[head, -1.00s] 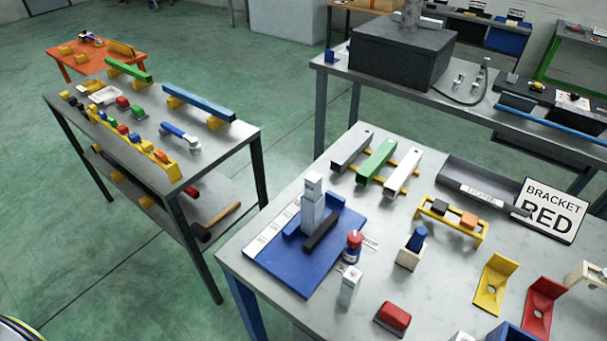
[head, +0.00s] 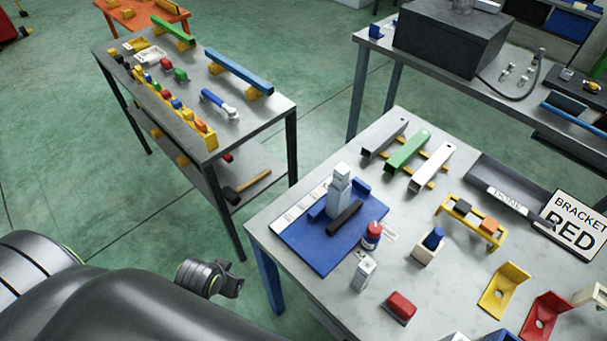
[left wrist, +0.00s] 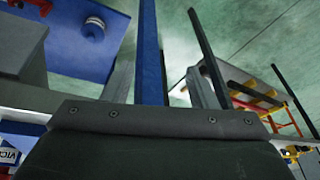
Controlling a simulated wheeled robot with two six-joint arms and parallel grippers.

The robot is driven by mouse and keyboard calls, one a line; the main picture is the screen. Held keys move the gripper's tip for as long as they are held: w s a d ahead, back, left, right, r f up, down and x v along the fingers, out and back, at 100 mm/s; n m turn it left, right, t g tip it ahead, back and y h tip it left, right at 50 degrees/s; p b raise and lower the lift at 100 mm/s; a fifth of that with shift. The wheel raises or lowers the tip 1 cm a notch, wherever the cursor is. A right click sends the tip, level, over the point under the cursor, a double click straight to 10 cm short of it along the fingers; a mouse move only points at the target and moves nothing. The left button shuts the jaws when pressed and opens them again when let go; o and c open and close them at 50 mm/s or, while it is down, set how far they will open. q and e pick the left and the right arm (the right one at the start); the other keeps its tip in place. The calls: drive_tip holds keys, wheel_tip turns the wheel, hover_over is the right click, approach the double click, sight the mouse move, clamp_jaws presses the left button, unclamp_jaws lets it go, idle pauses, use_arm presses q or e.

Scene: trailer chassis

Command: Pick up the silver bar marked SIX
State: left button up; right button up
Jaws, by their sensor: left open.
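Three square bars lie side by side on a yellow rack on the near grey table: a grey bar (head: 384,138), a green bar (head: 407,150) and a whitish silver bar (head: 431,167). I cannot read a SIX mark on any of them. My left gripper (head: 230,287) is low at the left of this table, off its edge and well away from the bars. In the left wrist view its two fingers (left wrist: 160,88) stand apart with nothing held between them. My right gripper does not show.
A blue fixture board (head: 318,249) with an upright silver block sits at the table's left corner. A red-capped bottle (head: 372,235), white block (head: 363,272) and red block (head: 400,307) stand nearby. A dark tray (head: 500,188) lies right of the bars. Green floor separates the tables.

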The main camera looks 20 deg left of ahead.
use_arm(q)
drive_tip(key=w+d+r+t+h+p, duration=0.1)
drive_tip(key=w+d+r, duration=0.1)
drive_tip(key=r, duration=0.4)
drive_tip(key=w+d+r+t, duration=0.1)
drive_tip(key=w+d+r, duration=0.15)
drive_tip(key=r, duration=0.35)
drive_tip(key=m+t+h, duration=0.5)
drive_tip(key=t, duration=0.1)
approach(340, 171)
drive_tip(key=b+x, duration=0.5)
drive_tip(key=b, duration=0.6)
drive_tip(key=shift+w+b, duration=0.25)
drive_tip(key=shift+b, duration=0.15)
drive_tip(key=shift+p+x, duration=0.5)
drive_tip(key=shift+x, duration=2.45)
drive_tip(key=shift+f, duration=0.1)
drive_tip(key=shift+s, duration=0.1)
clamp_jaws()
